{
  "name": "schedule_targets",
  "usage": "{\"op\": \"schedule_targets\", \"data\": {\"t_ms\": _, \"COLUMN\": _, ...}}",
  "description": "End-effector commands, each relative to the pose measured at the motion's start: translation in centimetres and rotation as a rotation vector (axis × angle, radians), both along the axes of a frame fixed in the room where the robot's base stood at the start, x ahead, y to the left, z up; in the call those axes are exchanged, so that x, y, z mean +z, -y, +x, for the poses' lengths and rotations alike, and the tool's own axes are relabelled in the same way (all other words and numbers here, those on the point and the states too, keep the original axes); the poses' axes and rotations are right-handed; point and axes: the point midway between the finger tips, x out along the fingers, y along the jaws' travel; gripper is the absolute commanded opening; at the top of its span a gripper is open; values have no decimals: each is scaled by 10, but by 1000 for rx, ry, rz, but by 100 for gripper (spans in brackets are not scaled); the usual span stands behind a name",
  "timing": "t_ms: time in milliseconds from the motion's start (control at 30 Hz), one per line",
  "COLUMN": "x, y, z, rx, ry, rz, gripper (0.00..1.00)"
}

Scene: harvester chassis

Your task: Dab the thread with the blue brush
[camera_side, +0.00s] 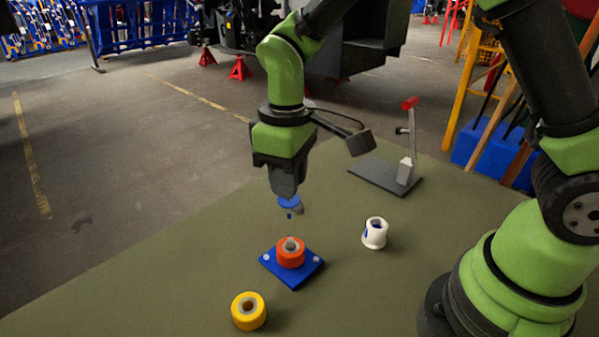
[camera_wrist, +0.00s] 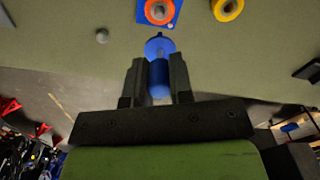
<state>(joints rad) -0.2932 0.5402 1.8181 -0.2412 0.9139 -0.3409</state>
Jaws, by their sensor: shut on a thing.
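My gripper (camera_side: 287,190) points down and is shut on the blue brush (camera_side: 289,203), whose small tip hangs below its wide collar. In the wrist view the blue brush (camera_wrist: 160,76) sits between the two dark fingers of my gripper (camera_wrist: 158,64). The brush is in the air, above and apart from an orange ring (camera_side: 291,258) on a blue plate (camera_side: 285,276). A grey stud (camera_side: 291,244), which looks like the thread, stands up in the ring's middle. The wrist view shows the orange ring (camera_wrist: 159,12) beyond the brush tip. Threading detail is too small to tell.
A yellow ring (camera_side: 249,311) lies near the front edge. A dark stand (camera_side: 386,178) with a red-topped lever is at the back right.

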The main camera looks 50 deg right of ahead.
Motion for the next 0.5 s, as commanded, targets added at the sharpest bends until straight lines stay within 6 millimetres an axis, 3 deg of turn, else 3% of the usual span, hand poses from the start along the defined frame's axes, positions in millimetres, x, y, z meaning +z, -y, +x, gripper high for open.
{"op": "schedule_targets", "data": {"t_ms": 167, "x": -1, "y": 1, "z": 0, "rx": -1, "ry": 0, "rz": 0, "gripper": 0}}
{"op": "schedule_targets", "data": {"t_ms": 500, "x": -26, "y": 1, "z": -1, "rx": -2, "ry": -3, "rz": 0, "gripper": 0}}
